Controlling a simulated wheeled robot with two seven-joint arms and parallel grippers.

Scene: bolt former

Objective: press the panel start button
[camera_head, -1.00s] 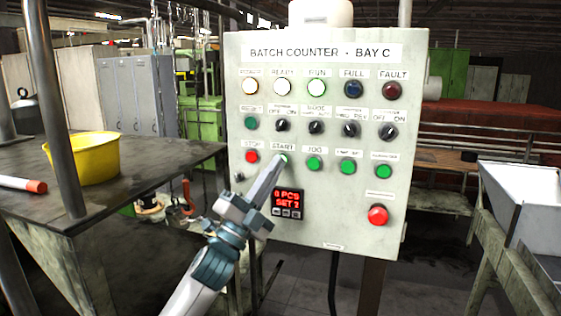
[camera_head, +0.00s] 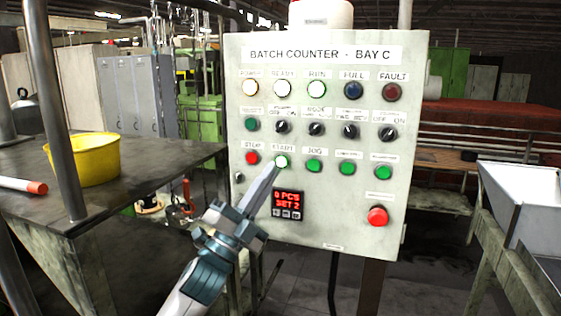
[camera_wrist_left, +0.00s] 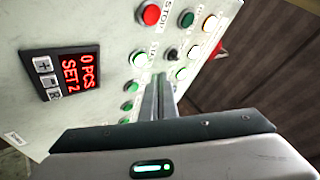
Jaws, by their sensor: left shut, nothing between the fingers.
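The start button (camera_head: 281,161) is on the grey BATCH COUNTER - BAY C panel (camera_head: 370,230), in the lower button row under the START label. It glows bright white-green, and it also shows lit in the left wrist view (camera_wrist_left: 138,58). My left gripper (camera_head: 274,168) is shut and empty, its fingertips pointing up at the panel just below the start button. They appear slightly apart from it. The fingers also show in the left wrist view (camera_wrist_left: 158,95). The red stop button (camera_head: 252,158) is just left of start. My right gripper is not in view.
The jog button (camera_head: 314,166) is right of start. The red display (camera_head: 288,200) reads 0 PCS, SET 2. A large red button (camera_head: 377,216) is lower right. The RUN lamp (camera_head: 316,88) is lit. A table with a yellow bucket (camera_head: 82,160) stands left, a metal hopper (camera_head: 525,195) right.

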